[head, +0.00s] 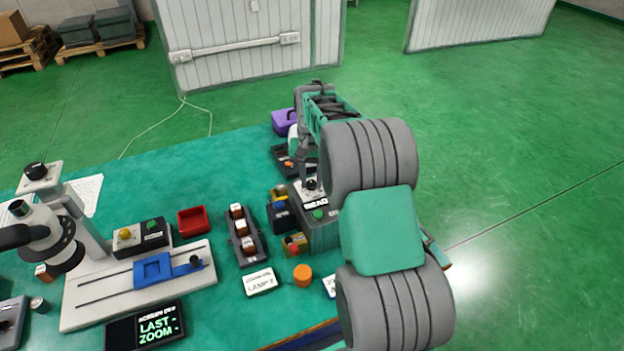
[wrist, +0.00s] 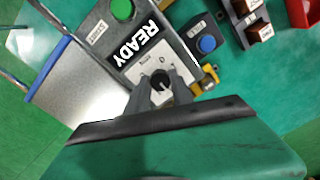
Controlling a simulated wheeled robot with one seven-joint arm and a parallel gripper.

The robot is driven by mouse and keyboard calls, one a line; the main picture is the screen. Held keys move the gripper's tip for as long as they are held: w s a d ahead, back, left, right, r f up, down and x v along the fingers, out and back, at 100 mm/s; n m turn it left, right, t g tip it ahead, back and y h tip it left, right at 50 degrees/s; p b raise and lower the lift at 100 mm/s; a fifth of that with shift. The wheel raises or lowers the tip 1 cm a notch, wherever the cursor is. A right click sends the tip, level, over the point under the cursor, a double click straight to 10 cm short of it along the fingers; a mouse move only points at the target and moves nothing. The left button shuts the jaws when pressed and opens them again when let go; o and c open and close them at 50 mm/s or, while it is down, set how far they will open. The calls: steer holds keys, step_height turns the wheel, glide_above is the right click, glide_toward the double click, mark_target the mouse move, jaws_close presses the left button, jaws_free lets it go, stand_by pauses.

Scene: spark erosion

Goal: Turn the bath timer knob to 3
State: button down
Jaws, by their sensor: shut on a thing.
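The bath timer box is a grey unit with a READY display, which shows in the head view (head: 316,203) and upside down in the wrist view (wrist: 138,45). A green button (wrist: 121,9) marked START sits beyond the display. The black timer knob (wrist: 160,80) is on a pale dial plate (wrist: 148,67). My gripper (wrist: 160,92) is shut on the knob, a finger on each side. In the head view my arm covers part of the box. The dial's numbers are mostly hidden or too small to read.
A small box with a blue button (wrist: 207,44) stands beside the timer unit. A rack with several brown-and-white blocks (head: 242,232), a red tray (head: 193,221) and an orange cylinder (head: 303,275) are on the green table. A microscope (head: 60,225) stands at left.

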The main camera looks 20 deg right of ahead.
mark_target(311, 183)
steer(key=c, duration=1.1)
jaws_free()
step_height(311, 183, up, 8)
steer(key=shift+f+b, duration=0.1)
steer(key=shift+b, duration=0.4)
